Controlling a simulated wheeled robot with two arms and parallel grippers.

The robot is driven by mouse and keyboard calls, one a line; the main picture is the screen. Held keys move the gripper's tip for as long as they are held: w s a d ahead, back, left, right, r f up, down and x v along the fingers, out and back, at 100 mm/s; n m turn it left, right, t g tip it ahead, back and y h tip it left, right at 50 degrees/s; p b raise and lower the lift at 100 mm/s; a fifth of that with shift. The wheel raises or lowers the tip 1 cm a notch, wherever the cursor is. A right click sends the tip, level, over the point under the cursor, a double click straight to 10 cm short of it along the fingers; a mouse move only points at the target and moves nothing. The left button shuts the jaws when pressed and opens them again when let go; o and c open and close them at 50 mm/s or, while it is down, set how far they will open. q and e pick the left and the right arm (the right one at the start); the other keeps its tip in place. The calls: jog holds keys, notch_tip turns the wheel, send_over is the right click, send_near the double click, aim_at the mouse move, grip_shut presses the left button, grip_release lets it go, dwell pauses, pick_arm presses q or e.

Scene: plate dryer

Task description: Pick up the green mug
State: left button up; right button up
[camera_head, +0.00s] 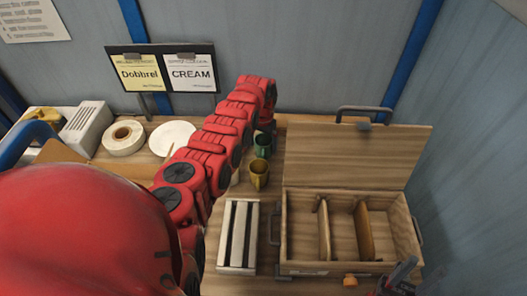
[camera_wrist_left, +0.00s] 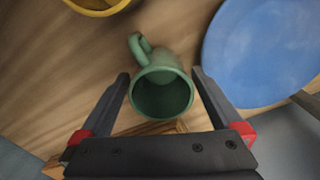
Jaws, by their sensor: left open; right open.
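The green mug (camera_head: 262,148) stands on the wooden worktop behind the yellow mug (camera_head: 259,174), partly hidden by my left arm. In the left wrist view, the green mug (camera_wrist_left: 162,96) has its open mouth towards the camera and its handle pointing up and left. My left gripper (camera_wrist_left: 160,76) is open, with one finger on each side of the mug; I cannot tell whether either touches it. In the head view the left fingers are not clearly visible. My right gripper (camera_head: 400,277) is open and empty at the lower right, in front of the wooden box.
An open wooden box (camera_head: 300,210) with dividers stands on the right, its lid raised behind. A slatted rack (camera_head: 238,236) lies left of it. A white plate (camera_head: 172,137) and tape roll (camera_head: 123,137) sit left. A blue plate (camera_wrist_left: 262,50) is beside the left gripper.

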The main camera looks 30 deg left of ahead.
pick_arm(q)
notch_tip(320, 180, down, 2)
jog(key=shift+w+f+b, duration=0.1)
jog(key=shift+f+b, duration=0.05)
jog(key=shift+b, duration=0.4)
jog(key=shift+r, duration=0.2)
jog(key=shift+c, duration=0.9)
jog(key=c, duration=1.3)
